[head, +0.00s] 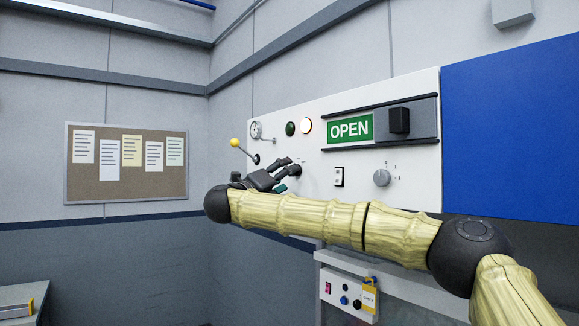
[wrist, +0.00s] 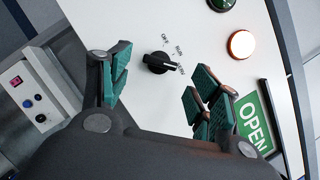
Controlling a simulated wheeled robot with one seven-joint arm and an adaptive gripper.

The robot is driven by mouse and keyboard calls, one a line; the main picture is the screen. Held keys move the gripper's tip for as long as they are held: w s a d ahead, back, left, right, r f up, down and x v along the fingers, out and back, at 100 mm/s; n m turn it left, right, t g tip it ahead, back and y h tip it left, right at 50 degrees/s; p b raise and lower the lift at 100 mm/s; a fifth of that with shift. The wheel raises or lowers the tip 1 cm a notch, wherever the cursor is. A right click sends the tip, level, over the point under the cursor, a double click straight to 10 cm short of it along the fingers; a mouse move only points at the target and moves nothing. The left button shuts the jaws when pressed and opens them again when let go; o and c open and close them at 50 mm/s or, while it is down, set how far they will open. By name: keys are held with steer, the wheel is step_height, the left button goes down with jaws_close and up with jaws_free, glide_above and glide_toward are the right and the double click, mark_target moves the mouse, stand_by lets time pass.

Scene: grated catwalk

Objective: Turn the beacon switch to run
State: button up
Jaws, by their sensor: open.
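The beacon switch (wrist: 158,63) is a black rotary knob on the white panel, with small labels around its upper right that seem to read OFF, RUN and a third, unclear word. Its pale pointer line aims right, seemingly near the third, lowest label. In the head view the switch (head: 296,170) is partly hidden by my fingers. My gripper (head: 284,175) is open in front of the panel. In the wrist view my gripper (wrist: 161,72) has its teal-padded fingers on either side of the knob, apart from it.
The white panel (head: 260,205) also carries a lit lamp (head: 305,126), a dark green lamp (head: 290,128), a yellow-tipped lever (head: 235,143), an OPEN sign (head: 350,129), a rocker switch (head: 339,177) and a grey knob (head: 382,178). A lower control box (head: 348,295) sits below.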

steer(key=shift+p+x, duration=0.7)
steer(key=shift+x, duration=0.95)
steer(key=c, duration=1)
steer(key=shift+n+b, duration=0.35)
steer(key=shift+n, duration=0.05)
steer(key=shift+r+n+g+y, duration=0.1)
steer(key=shift+n+g+y, duration=0.3)
steer(key=shift+n, duration=1.05)
steer(key=shift+r+n+g+y, duration=0.1)
steer(key=shift+n+y, duration=0.65)
steer(key=shift+n, duration=0.65)
steer(key=shift+r+n+g+y, duration=0.15)
steer(key=shift+n+y, duration=0.4)
steer(key=shift+n, duration=0.9)
steer(key=shift+f, duration=0.1)
